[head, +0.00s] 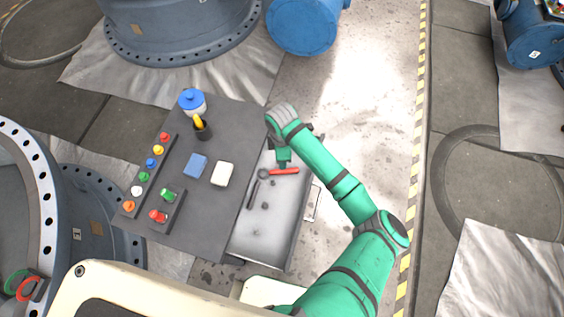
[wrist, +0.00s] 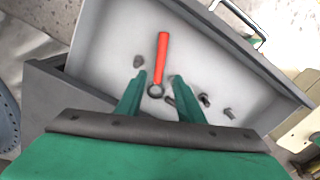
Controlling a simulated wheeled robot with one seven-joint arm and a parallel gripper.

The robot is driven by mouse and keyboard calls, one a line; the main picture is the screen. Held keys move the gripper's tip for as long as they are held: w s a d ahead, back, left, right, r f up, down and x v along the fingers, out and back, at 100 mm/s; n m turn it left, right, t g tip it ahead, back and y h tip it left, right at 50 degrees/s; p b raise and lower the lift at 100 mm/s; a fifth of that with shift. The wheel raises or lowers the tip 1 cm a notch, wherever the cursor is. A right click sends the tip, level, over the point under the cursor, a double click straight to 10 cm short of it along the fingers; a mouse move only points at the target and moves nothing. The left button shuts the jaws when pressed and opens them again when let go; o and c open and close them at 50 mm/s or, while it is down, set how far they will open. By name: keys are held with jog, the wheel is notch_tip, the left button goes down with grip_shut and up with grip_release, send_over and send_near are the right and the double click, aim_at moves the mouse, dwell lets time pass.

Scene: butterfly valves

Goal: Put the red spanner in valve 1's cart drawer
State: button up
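The red spanner (head: 284,171) is in the open cart drawer (head: 258,236), near its far end in the head view. In the wrist view the red spanner (wrist: 162,58) shows its red handle pointing away and its dark ring end near my fingers; it looks to lie on the drawer floor. My gripper (wrist: 159,80) is open, with one finger on each side of the spanner's ring end and a gap on both sides. In the head view my gripper (head: 284,156) is over the drawer, partly hidden by my arm. No valve number is readable.
Small dark parts (wrist: 204,100) and a dark tool (head: 252,194) lie in the drawer.

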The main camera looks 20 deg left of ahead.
jog(key=a+r+y, duration=0.1)
jog(key=a, duration=0.3)
jog(key=a+r+y, duration=0.1)
jog(key=a, duration=0.3)
jog(key=a+r+m+t+y, duration=0.1)
jog(key=a+r, duration=0.1)
jog(key=a, duration=0.2)
jog(key=shift+s+a+y, duration=0.1)
jog(key=shift+s+y, duration=0.05)
jog(key=shift+y, duration=0.15)
jog(key=a+r+m+t+y, duration=0.7)
jog(key=a+r, duration=0.5)
jog(key=a, duration=0.3)
jog(key=s+d+f+m+t+h, duration=0.2)
jog(key=s+d+m+t+h, duration=0.15)
jog(key=s+d+m, duration=0.6)
jog(key=s+d+f+m+t+h, duration=0.2)
jog(key=s+d+m+t+h, duration=0.25)
jog(key=d, duration=0.85)
jog(key=s+d+r+h, duration=0.1)
jog(key=s+d+r, duration=0.2)
jog(key=s+d, duration=0.5)
jog(key=s+d+r+h, duration=0.1)
jog(key=s+d+r, duration=0.1)
jog(key=s+d, duration=0.6)
jog(key=shift+s+r+g+h, duration=0.2)
jog(key=shift+r+g+h, duration=0.1)
jog(key=shift+r, duration=0.1)
